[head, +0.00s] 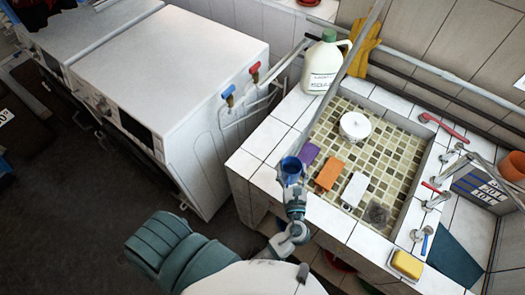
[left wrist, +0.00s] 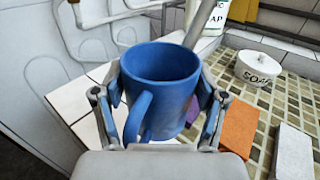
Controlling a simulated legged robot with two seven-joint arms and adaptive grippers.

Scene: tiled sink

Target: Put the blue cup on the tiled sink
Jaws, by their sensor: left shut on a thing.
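The blue cup (head: 291,168) is held upright in my left gripper (head: 292,183) at the left front edge of the tiled sink (head: 268,138). In the left wrist view the cup (left wrist: 160,75) sits between the two fingers of my left gripper (left wrist: 162,105), which are shut on its sides. Its handle points toward the wrist. The cup's base is hidden, so I cannot tell whether it touches the tiles. My right gripper is not in view.
In the basin lie a purple sponge (head: 308,153), an orange block (head: 329,174), a white block (head: 354,190) and a white soap pot (head: 355,126). A soap jug (head: 322,66) stands on the back left rim. A yellow sponge (head: 406,264) lies on the front right rim. White machines (head: 180,75) stand at left.

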